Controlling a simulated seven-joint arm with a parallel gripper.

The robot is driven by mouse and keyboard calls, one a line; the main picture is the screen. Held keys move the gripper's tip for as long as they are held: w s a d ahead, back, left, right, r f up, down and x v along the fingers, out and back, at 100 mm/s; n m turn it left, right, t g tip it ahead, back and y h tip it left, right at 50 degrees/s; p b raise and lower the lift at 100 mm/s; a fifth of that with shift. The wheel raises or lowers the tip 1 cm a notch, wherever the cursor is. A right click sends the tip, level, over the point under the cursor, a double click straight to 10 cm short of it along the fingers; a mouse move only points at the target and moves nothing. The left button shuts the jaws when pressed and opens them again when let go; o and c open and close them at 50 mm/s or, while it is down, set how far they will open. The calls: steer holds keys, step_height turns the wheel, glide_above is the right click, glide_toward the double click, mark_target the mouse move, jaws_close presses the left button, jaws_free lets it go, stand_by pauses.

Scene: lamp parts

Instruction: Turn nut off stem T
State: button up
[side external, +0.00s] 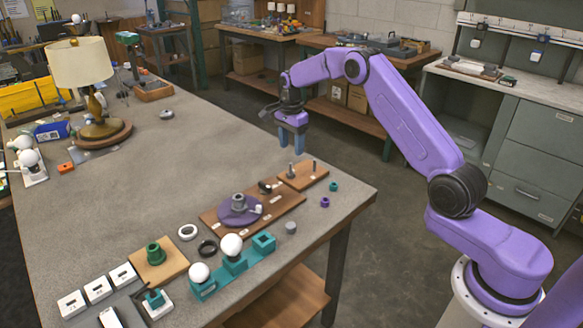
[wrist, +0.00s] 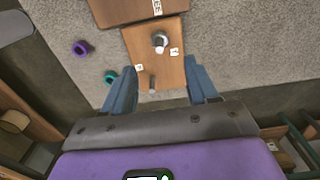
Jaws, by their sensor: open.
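A small wooden board (side external: 304,180) near the table's right edge carries two upright grey stems, a left stem (side external: 290,168) and a right stem (side external: 314,165). In the wrist view the board (wrist: 152,58) shows a thicker stem (wrist: 160,41) and a thinner stem (wrist: 152,84). The small labels are too blurred to read, so I cannot tell which is stem T. A teal nut (side external: 333,186) and a purple nut (side external: 325,202) lie loose on the table, off the stems. My gripper (side external: 292,150) is open and empty, pointing down above the board.
A longer board (side external: 275,212) with a purple disc (side external: 240,210) lies left of the small board. A grey cylinder (side external: 291,227) and a teal socket stand (side external: 235,265) with white bulbs are nearer. The table's right edge is close. The table middle is clear.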

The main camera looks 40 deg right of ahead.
mark_target(291, 168)
step_height(291, 168, down, 9)
steer(key=shift+f, duration=0.2)
stand_by(0.4)
jaws_close()
steer(key=n, duration=0.4)
steer(key=shift+w+n, duration=0.1)
steer(key=shift+n, duration=1.4)
